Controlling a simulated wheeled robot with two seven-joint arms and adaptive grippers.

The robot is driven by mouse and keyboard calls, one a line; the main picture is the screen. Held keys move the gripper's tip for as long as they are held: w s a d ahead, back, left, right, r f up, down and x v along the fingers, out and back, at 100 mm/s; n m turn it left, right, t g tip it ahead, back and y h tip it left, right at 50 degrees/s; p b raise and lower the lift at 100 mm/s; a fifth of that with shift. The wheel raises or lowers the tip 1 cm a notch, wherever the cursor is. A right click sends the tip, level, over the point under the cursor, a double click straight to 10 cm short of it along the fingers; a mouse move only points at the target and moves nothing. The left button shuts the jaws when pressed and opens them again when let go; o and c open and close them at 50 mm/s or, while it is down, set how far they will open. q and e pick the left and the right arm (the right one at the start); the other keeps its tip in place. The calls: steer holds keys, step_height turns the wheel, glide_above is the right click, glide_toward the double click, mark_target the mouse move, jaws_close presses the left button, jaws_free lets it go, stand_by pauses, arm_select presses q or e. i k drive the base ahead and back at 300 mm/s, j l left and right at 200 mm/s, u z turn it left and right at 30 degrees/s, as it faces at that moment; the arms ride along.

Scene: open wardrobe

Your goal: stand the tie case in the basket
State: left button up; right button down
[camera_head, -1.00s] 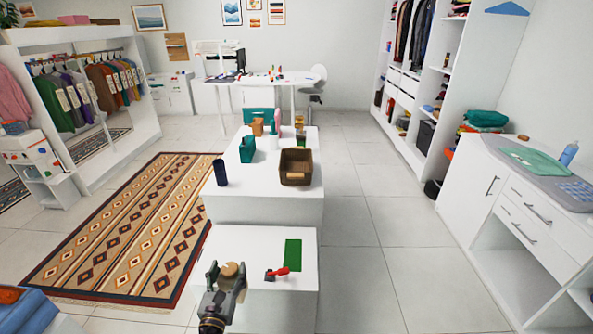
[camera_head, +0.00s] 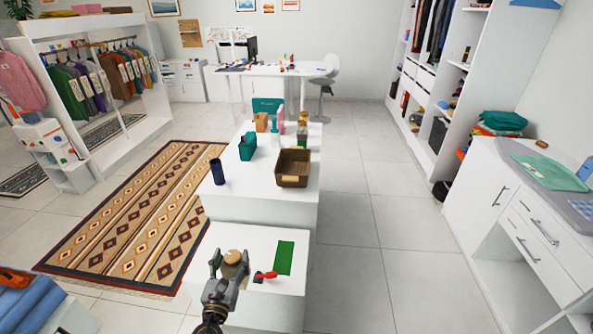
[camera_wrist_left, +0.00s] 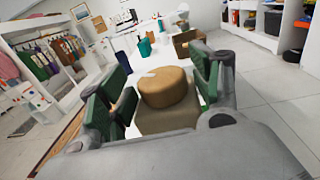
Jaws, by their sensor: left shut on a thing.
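The tie case (camera_head: 233,257) looks like a tan upright cylinder with a round lid. My left gripper (camera_head: 231,265) is shut around it, above the near white block. In the left wrist view the tie case (camera_wrist_left: 165,88) sits between the green finger pads, lid facing up and away; its lower part is hidden. The brown basket (camera_head: 292,182) stands on the farther, higher white block, beyond and to the right of the gripper. It also shows in the left wrist view (camera_wrist_left: 187,40). Its inside looks empty. My right gripper is not in view.
A dark blue cylinder (camera_head: 217,171), a teal holder (camera_head: 247,147) and several small things stand on the far block near the basket. A red item (camera_head: 266,275) and a green mat (camera_head: 285,257) lie on the near block. Floor is clear at right.

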mark_target(294, 167)
steer(key=i+l+u, duration=0.1)
steer(key=l, duration=0.35)
steer(key=i+l+u, duration=0.1)
steer(key=l, duration=0.35)
steer(key=i+l, duration=0.15)
steer(key=l, duration=0.3)
steer(key=i+l+u, duration=0.15)
steer(key=l, duration=0.35)
steer(key=i+l, duration=0.1)
steer(key=l, duration=0.2)
steer(key=i+l+u, duration=0.15)
steer(key=i+l, duration=0.1)
steer(key=l, duration=0.3)
